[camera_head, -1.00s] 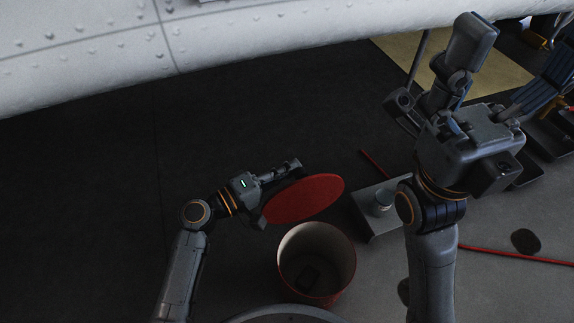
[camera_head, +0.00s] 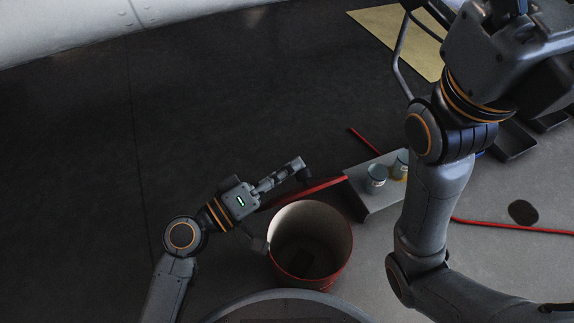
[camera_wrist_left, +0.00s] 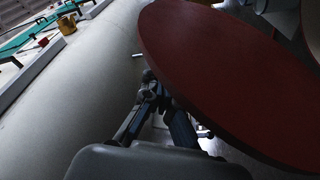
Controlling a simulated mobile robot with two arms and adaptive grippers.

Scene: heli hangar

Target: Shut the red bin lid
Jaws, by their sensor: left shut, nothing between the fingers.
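The red bin (camera_head: 312,284) stands open in front of me; I see down into its pale inside. Its red lid (camera_head: 325,188) shows almost edge-on as a thin strip behind the bin's rim, off the opening. In the left wrist view the lid (camera_wrist_left: 225,75) is a large dark red disc. My left gripper (camera_head: 302,170) is shut and empty, just behind the lid's upper edge in the head view. Its fingers (camera_wrist_left: 160,95) show beside the lid's edge; I cannot tell whether they touch.
A grey tray (camera_head: 370,205) with cans (camera_head: 376,178) stands right of the bin, close to the lid. A red line (camera_head: 500,227) runs along the floor at right. The dark floor left of my left arm is clear. A white fuselage (camera_head: 70,30) spans the upper left.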

